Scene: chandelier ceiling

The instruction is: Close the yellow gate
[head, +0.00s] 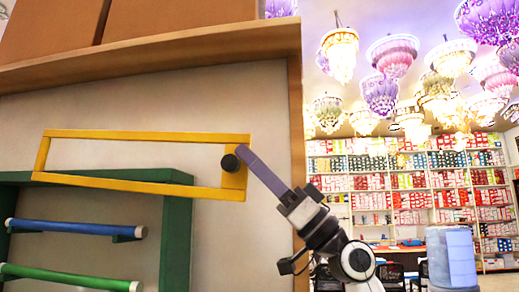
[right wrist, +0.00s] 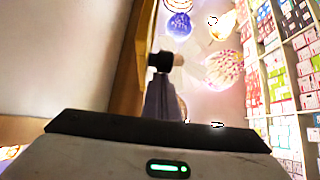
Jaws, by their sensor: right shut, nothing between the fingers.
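The yellow gate (head: 130,135) is a long, thin rectangular frame in front of the pale panel in the head view. A black round knob (head: 230,162) sits on its wide right end. My right gripper (head: 242,152) is shut and empty, with its fingertips right at the knob's right side. I cannot tell whether they touch it. In the right wrist view the knob (right wrist: 165,61) shows just beyond the tips of the shut fingers (right wrist: 162,84). My left gripper is not in view.
A green frame (head: 176,235) stands below and behind the gate, with a blue bar (head: 75,228) and a green bar (head: 70,277). A wooden edge (head: 296,130) borders the panel. Chandeliers (head: 394,55) hang at right, above stocked shelves (head: 405,190) and a blue water bottle (head: 452,257).

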